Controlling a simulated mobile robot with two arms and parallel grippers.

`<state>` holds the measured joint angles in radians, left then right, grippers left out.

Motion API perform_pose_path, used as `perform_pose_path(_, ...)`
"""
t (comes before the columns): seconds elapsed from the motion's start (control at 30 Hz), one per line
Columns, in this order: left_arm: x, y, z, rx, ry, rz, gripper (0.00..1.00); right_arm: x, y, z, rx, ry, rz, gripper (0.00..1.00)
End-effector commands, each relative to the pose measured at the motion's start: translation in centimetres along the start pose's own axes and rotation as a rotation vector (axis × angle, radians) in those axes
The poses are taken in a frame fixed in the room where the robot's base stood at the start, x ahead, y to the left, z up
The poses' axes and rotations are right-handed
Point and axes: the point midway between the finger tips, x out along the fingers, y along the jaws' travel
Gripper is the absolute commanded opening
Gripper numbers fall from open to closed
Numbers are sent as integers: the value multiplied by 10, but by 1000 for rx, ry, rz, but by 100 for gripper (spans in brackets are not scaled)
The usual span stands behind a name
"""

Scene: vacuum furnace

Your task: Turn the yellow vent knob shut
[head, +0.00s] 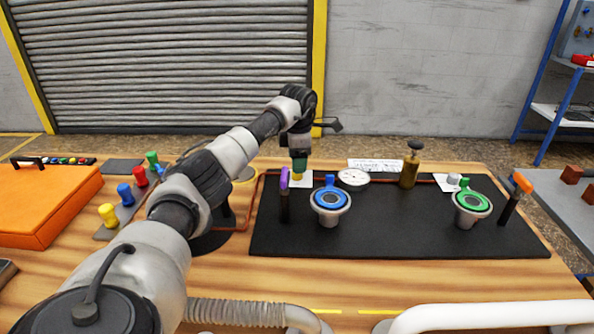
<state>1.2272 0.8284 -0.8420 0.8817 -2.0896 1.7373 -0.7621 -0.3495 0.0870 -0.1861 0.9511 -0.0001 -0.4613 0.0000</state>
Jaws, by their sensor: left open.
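A small yellow knob (297,176) shows at the back left of the black panel, in front of a white label. My left gripper (299,167) points down right over this knob. Its fingers are open, but they look narrow from here. I cannot tell whether they touch the knob or stand around it. The upper part of the knob is hidden by the gripper. My right gripper is not in view.
The black panel (390,240) carries a purple-handled lever (284,180), a blue-ringed port (330,200), a gauge (353,177), a brass valve (409,168), a green-ringed port (472,205) and an orange-handled lever (521,186). Several coloured pegs and an orange case (45,205) stand left.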

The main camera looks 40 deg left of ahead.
Motion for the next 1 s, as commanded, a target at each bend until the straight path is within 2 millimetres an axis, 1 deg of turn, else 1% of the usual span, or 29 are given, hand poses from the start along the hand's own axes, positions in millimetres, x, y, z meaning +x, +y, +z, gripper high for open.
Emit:
perform_pose_path(0.03,11,0,0,0,2,-1,58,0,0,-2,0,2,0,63)
perform_pose_path(0.2,30,0,0,-1,0,0,58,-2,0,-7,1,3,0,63)
perform_pose_path(0.37,36,0,0,-1,-1,0,58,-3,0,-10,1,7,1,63)
perform_pose_path(0.6,37,0,0,0,-1,1,58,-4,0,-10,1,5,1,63)
perform_pose_path(0.67,37,0,0,0,-1,1,49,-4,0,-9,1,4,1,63)
perform_pose_path(0.9,37,0,0,0,-1,1,12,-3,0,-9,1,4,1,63)
perform_pose_path(0.93,37,0,0,0,-1,1,9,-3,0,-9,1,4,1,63)
perform_pose_path(1.0,36,0,0,-1,-1,1,9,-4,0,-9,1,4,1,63)
